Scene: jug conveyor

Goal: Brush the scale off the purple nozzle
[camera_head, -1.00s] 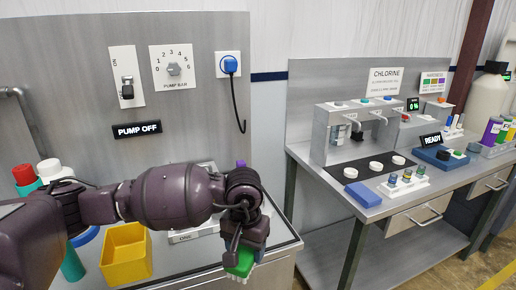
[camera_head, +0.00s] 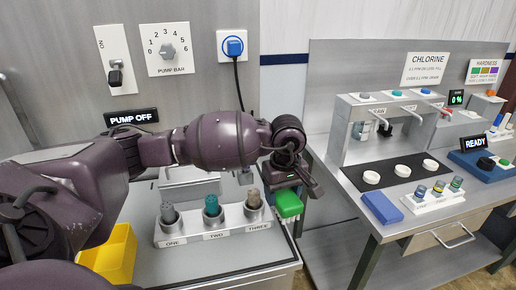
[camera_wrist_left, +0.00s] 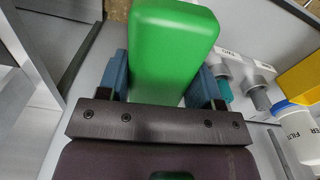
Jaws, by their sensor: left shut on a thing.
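My left gripper (camera_head: 287,184) is shut on a green block-shaped brush (camera_head: 288,203), off the right end of a white nozzle rack. Its blue fingers grip the block's sides in the left wrist view, where the green block (camera_wrist_left: 172,48) fills the upper middle; no bristles show. The rack (camera_head: 190,239) has slots marked ONE, TWO and THREE: a grey piece (camera_head: 169,214), a teal nozzle (camera_head: 212,206) and a brownish-grey, rough-looking piece (camera_head: 254,199). I cannot make out a clearly purple nozzle; scale or my arm may hide its colour. My right gripper is out of view.
A yellow bin (camera_head: 116,255) stands left of the rack. The pump panel reads PUMP OFF (camera_head: 131,117). A second bench (camera_head: 350,183) at the right carries a dispenser, white cups and a blue block (camera_head: 382,207). A gap separates the benches.

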